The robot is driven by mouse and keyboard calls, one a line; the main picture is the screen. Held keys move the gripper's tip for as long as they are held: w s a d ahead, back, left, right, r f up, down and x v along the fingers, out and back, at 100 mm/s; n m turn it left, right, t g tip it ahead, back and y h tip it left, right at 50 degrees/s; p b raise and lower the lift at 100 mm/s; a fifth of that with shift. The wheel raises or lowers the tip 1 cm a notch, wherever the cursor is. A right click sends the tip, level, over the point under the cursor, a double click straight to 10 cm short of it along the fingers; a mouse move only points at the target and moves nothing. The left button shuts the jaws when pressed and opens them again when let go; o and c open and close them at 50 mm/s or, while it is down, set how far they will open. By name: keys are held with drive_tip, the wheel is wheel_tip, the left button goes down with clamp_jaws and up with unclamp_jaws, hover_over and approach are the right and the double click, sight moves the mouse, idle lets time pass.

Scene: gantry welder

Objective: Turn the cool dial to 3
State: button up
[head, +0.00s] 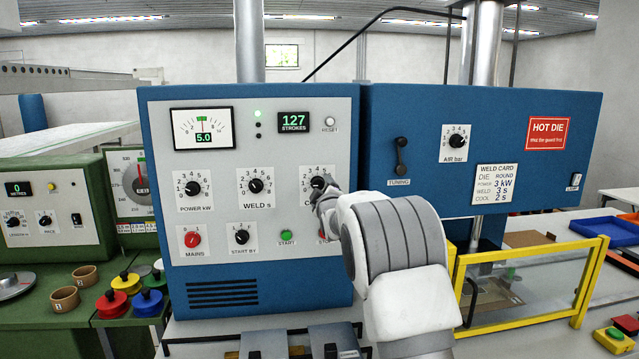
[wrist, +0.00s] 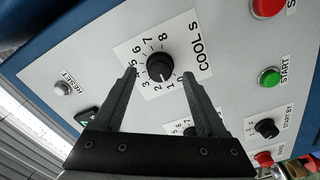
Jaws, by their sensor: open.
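The cool dial (wrist: 159,67) is a round black knob on a white scale plate marked "COOL s" in the wrist view. Its white mark appears to point near 2, though it is small. In the head view the cool dial (head: 317,183) is at the right of the upper dial row, with its plate's lower part hidden by my gripper. My gripper (wrist: 159,75) is open, with one finger to each side of the knob in the picture. I cannot tell whether either finger touches it. In the head view my gripper (head: 321,195) is small and right at the dial.
The weld dial (head: 255,186) and power dial (head: 193,188) are to the left. Below are the green start button (head: 286,236) and the stop button, mostly hidden by my arm. A yellow-framed guard (head: 525,257) stands at the right.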

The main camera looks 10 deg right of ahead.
sight(318, 184)
drive_tip(key=shift+w+p, duration=0.35)
drive_tip(key=shift+w, duration=1)
clamp_jaws()
